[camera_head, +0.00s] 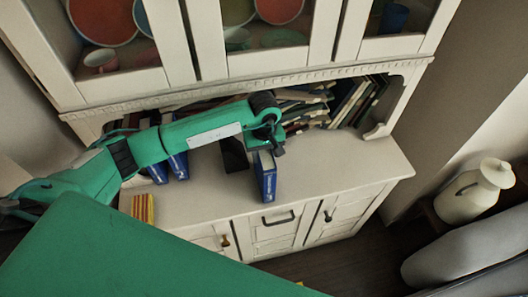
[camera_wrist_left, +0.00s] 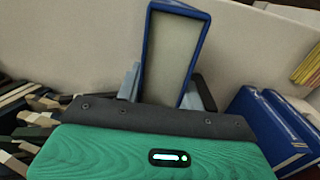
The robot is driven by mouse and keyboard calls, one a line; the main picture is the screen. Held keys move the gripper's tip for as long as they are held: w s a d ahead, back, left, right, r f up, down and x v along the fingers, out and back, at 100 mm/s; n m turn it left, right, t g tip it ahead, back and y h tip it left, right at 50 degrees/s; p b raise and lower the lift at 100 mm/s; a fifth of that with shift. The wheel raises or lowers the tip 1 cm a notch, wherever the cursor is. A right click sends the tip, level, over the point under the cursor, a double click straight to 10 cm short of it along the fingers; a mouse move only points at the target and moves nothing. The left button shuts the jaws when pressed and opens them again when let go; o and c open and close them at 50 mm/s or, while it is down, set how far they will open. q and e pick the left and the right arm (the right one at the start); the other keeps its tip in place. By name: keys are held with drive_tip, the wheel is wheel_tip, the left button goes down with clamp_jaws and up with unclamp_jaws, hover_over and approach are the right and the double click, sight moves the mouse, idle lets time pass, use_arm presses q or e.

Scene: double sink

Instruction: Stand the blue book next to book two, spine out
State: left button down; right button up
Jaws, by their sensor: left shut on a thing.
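My left gripper (camera_head: 267,147) is shut on a blue book (camera_head: 266,179) over the cabinet top. The book is upright, its printed spine facing the counter's front edge; I cannot tell if its bottom touches the surface. In the left wrist view the held blue book (camera_wrist_left: 171,50) shows its pale page block framed by blue covers, between the two fingers. Two other blue books (camera_head: 155,171) (camera_head: 178,165) stand upright side by side to the left, partly under my arm; I cannot tell which is book two. They also show in the left wrist view (camera_wrist_left: 262,127). My right gripper is not in view.
A yellow and red striped item (camera_head: 143,208) sits at the counter's front left. A dark flat object (camera_head: 234,156) lies just left of the held book. Several leaning books (camera_head: 350,103) fill the shelf behind. The counter's right part (camera_head: 345,165) is clear.

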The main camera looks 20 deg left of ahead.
use_arm(q)
drive_tip(key=shift+f+b, duration=0.2)
drive_tip(key=shift+b, duration=0.1)
drive_tip(key=c, duration=0.9)
unclamp_jaws()
drive_tip(key=shift+r, duration=0.1)
